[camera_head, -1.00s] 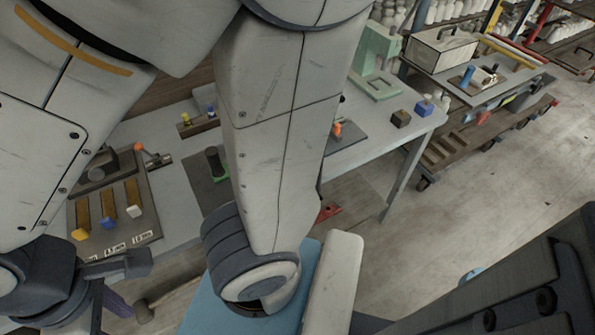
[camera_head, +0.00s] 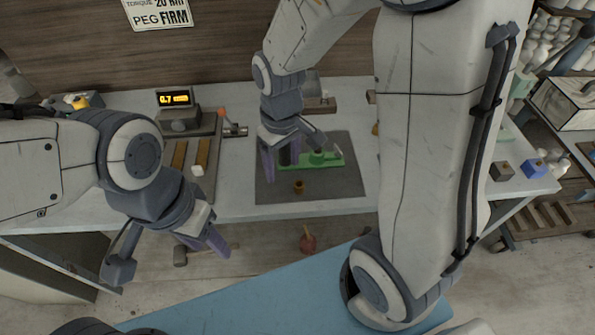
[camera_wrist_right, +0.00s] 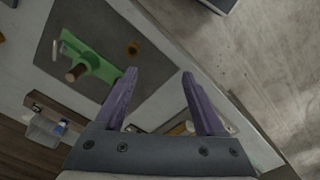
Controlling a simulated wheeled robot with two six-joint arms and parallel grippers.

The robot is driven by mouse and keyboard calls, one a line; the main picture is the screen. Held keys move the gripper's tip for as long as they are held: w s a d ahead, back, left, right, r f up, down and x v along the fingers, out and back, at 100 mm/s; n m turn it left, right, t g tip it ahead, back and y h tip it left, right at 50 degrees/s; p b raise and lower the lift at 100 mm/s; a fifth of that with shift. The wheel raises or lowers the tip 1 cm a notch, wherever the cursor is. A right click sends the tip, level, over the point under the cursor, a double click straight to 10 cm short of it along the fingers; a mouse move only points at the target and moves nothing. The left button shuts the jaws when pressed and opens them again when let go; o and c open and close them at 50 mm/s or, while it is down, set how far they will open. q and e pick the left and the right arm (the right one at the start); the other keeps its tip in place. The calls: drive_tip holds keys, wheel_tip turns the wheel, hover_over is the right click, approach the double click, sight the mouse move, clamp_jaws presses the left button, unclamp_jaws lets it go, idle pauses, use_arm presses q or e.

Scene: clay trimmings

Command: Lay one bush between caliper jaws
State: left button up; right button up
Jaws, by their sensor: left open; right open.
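A small brown-gold bush (camera_head: 298,187) stands on the dark mat (camera_head: 345,190) in front of a green fixture (camera_head: 325,160). It also shows as a brown ring in the right wrist view (camera_wrist_right: 133,48), beside the green fixture (camera_wrist_right: 92,58). My right gripper (camera_head: 300,160) is open above the mat, apart from the bush; it shows empty in the right wrist view (camera_wrist_right: 158,75). My left gripper (camera_head: 170,260) is open and empty in front of the table edge. A gauge with a lit display (camera_head: 176,98) stands at the back left; I cannot make out caliper jaws.
Slots and a small white block (camera_head: 197,170) lie left of the mat. An orange-tipped metal tool (camera_head: 233,128) lies behind them. A dark block (camera_head: 502,170) and a blue block (camera_head: 536,168) stand on the right. Bare table lies between the slots and mat.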

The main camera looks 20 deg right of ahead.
drive_tip(key=w+d+f, duration=0.3)
drive_tip(key=d, duration=0.1)
hover_over(299, 182)
drive_tip(key=shift+m, duration=0.4)
drive_tip(key=f, duration=0.3)
drive_tip(key=s+f, duration=0.1)
drive_tip(key=f, duration=0.1)
drive_tip(key=shift+a+f, duration=0.1)
drive_tip(key=shift+a, duration=0.2)
drive_tip(key=shift+d+f+p, duration=0.15)
drive_tip(key=shift+f+p, duration=0.3)
drive_tip(key=shift+f, duration=2.45)
drive_tip(key=shift+c, duration=0.4)
clamp_jaws()
drive_tip(key=shift+r, duration=0.1)
